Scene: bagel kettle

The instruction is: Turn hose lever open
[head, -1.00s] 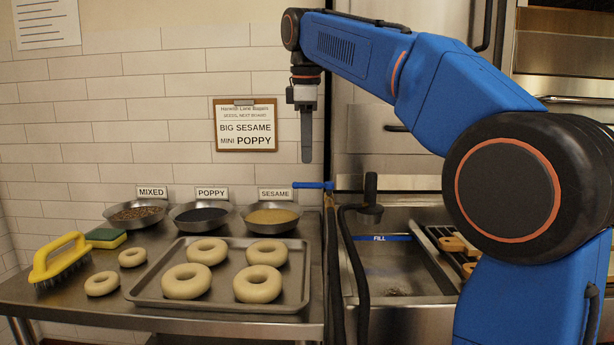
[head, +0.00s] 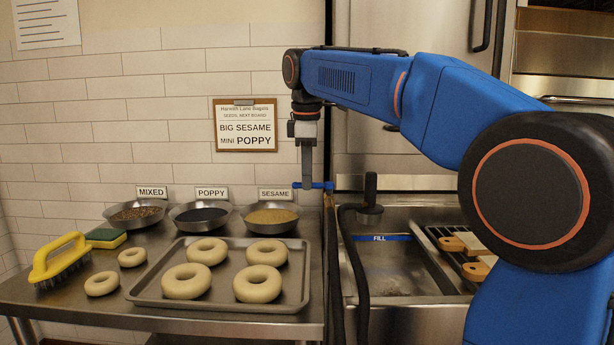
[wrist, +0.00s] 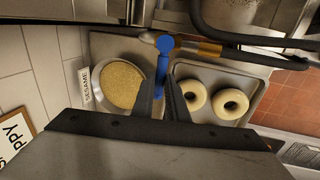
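The blue hose lever (head: 326,185) sits level at the top of the hose post, beside the kettle, its free end pointing left in the head view. In the wrist view the lever (wrist: 162,64) runs from a round blue hub down between my two dark fingers. My gripper (head: 307,186) points straight down with its fingertips at the lever's height, over its left part. In the wrist view my gripper (wrist: 160,82) is open, with a finger on each side of the lever. Whether either finger touches it cannot be told.
A dark hose (head: 355,265) hangs right of the post, before the kettle basin marked FILL (head: 395,268). Left are a sesame bowl (head: 271,217), a tray (head: 228,303) of bagels and a yellow brush (head: 58,260). The order board (head: 245,125) hangs on the wall behind.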

